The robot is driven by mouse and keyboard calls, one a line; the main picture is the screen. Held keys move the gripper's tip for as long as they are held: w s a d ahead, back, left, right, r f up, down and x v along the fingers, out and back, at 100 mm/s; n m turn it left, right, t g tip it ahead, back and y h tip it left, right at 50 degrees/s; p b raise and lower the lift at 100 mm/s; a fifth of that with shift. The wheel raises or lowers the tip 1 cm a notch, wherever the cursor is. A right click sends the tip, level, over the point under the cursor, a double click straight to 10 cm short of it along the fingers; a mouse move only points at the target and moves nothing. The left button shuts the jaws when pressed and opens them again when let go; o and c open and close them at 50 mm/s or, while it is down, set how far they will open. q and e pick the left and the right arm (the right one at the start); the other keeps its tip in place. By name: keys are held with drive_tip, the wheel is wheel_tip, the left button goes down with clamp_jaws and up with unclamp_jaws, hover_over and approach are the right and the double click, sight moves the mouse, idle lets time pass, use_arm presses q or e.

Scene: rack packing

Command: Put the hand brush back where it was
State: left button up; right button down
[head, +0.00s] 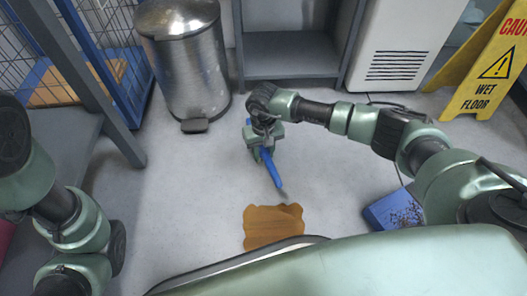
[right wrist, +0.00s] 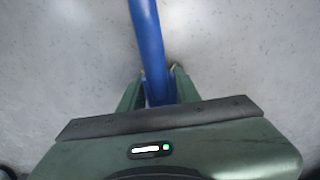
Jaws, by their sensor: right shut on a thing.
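The hand brush (head: 274,170) is blue. In the head view it is held above or at the floor, slanting down to the right, in my right gripper (head: 262,143). In the right wrist view the blue handle (right wrist: 147,40) runs between the two fingers of my right gripper (right wrist: 158,78), which is shut on it. The bristles cannot be made out. My left arm shows at the left of the head view, but its gripper is out of frame.
A brown patch (head: 272,226) lies on the floor before my base. A blue dustpan (head: 393,212) holding dark debris lies to the right. A steel pedal bin (head: 185,65), a grey shelf (head: 290,55), a white appliance (head: 400,45) and a yellow wet-floor sign (head: 490,65) stand behind.

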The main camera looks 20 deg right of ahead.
drive_tip(key=shift+f, duration=0.1)
drive_tip(key=c, duration=0.9)
unclamp_jaws()
wheel_tip(320, 180, up, 8)
drive_tip(key=p, duration=0.5)
drive_tip(key=shift+p, duration=0.3)
